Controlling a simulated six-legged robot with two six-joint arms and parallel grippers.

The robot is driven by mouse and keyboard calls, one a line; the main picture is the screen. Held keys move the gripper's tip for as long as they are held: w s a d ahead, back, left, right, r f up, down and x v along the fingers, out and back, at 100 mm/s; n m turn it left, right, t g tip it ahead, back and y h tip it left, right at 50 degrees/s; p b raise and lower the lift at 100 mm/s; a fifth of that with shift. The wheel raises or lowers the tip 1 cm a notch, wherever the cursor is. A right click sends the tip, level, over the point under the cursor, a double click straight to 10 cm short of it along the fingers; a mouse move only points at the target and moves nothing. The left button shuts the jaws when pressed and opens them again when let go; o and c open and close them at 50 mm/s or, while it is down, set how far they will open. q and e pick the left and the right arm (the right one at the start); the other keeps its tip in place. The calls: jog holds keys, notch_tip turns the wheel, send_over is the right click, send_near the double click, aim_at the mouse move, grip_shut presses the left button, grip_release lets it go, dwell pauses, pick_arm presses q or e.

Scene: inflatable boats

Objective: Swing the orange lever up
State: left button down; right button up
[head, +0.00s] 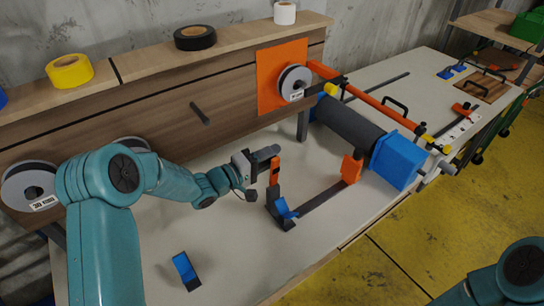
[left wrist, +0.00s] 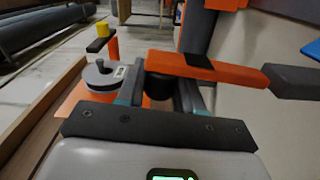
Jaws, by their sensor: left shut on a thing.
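The orange lever (head: 275,174) with a black band stands roughly upright at the left end of a dark frame (head: 323,194) on the table. A dark round handle (head: 267,153) sticks out sideways from its top. My left gripper (head: 247,166) is at that handle. In the left wrist view, the fingers (left wrist: 160,97) are shut on the black handle (left wrist: 158,84), and the orange lever (left wrist: 220,70) runs right to a dark grey end piece (left wrist: 296,82). My right gripper is not in view; only part of that arm shows at bottom right.
A blue and black block (head: 186,271) lies on the table in front. Behind the lever are a wooden shelf (head: 225,32) with tape rolls and an orange panel (head: 270,96) with a spool. A dark roller (head: 345,125) with a blue end box (head: 398,160) is to the right.

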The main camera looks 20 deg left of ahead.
pick_arm(q)
jog(key=shift+w+a+f+n+p, duration=0.25)
jog(key=shift+w+a+n, duration=0.2)
jog(key=shift+n, duration=0.4)
jog(key=shift+w+a+f+n+p, duration=0.15)
jog(key=shift+w+a+n+p, duration=0.15)
jog(key=shift+a+n, duration=0.4)
jog(key=shift+d, duration=0.1)
jog(key=c, duration=0.8)
grip_release()
jog(key=shift+w, duration=0.1)
jog(key=shift+c, duration=0.2)
jog(key=b+v, duration=0.3)
jog(key=v, duration=1.3)
jog(key=shift+f, duration=0.1)
